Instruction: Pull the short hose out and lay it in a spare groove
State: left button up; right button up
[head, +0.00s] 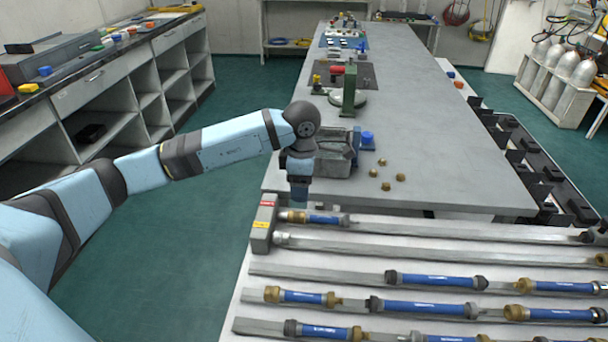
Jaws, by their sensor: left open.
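A short blue hose (325,219) with a brass fitting at its left end lies in the back row of the rack. That fitting meets a grey block (262,232) with red and yellow labels; how deep it sits I cannot tell. My left gripper (299,200) points down just behind and above this hose's left part, near the block. It is open and holds nothing visible; its fingertips are small and hard to make out. The grooved rack (400,240) has long grey bars, with bare stretches at its left and middle. My right gripper is out of view.
Other blue hoses with brass or dark ends lie in the front rows, such as one at the middle (430,281). Behind the rack, a grey bench (440,150) holds a vise, a blue part and several brass fittings. A dark rack stands at the right.

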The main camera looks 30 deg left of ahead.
aim_at(303, 213)
pick_arm(q)
notch_tip(303, 213, down, 11)
jog(key=shift+r+b, duration=0.15)
jog(key=shift+b, duration=0.2)
jog(key=shift+c, duration=0.4)
jog(key=shift+w, duration=0.1)
jog(key=c, duration=1.1)
